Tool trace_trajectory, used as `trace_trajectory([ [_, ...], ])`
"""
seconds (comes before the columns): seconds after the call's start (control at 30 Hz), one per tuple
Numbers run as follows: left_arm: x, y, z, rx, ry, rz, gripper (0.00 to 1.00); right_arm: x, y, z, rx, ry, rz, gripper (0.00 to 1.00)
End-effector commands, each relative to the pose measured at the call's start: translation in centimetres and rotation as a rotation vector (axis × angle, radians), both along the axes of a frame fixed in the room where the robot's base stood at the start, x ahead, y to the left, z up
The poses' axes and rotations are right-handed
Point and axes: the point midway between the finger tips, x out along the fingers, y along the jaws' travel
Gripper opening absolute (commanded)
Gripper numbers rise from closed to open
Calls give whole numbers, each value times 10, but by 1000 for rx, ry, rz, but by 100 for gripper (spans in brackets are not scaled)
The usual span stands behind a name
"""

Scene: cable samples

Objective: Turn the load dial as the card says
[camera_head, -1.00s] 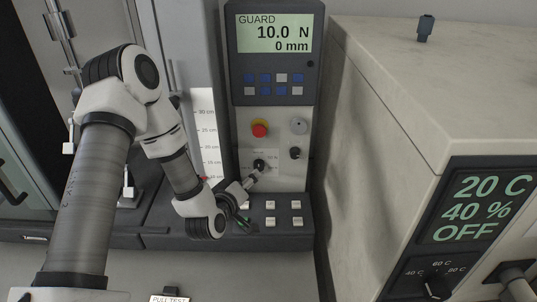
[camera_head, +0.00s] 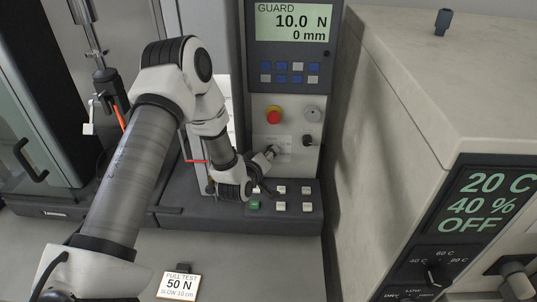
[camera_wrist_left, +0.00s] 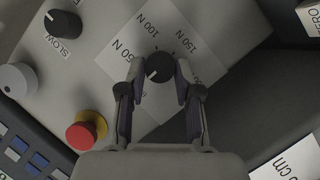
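The black load dial (camera_wrist_left: 159,67) sits on a white label plate printed 50 N, 100 N and 150 N in the left wrist view. A pale mark on the dial points to the lower left of that picture. My left gripper (camera_wrist_left: 158,82) has one finger on each side of the dial, with a small gap visible, so it looks open around it. In the head view my left gripper (camera_head: 268,156) is at the control panel and hides the dial. The card (camera_head: 178,285) reads PULL TEST, 50 N, SLOW 10 cm. My right gripper is out of view.
A red stop button (camera_head: 273,116) and a black SLOW knob (camera_wrist_left: 62,24) are near the dial. The display (camera_head: 292,22) shows GUARD, 10.0 N, 0 mm. Several keys (camera_head: 280,206) lie below. A large pale chamber (camera_head: 400,130) stands close on the right.

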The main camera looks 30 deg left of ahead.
Motion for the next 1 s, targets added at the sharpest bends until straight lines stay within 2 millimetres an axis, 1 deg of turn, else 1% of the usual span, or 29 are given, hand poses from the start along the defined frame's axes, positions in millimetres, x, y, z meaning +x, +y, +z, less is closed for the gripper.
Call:
trace_trajectory([
  [0.33,1,0,1,13,4,-2,0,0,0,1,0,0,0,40],
  [0.57,2,-1,3,81,45,-1,0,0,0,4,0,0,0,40],
  [0.77,3,-2,5,199,116,-1,0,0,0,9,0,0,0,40],
  [1.0,4,-4,6,387,231,-1,0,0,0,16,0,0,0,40],
])
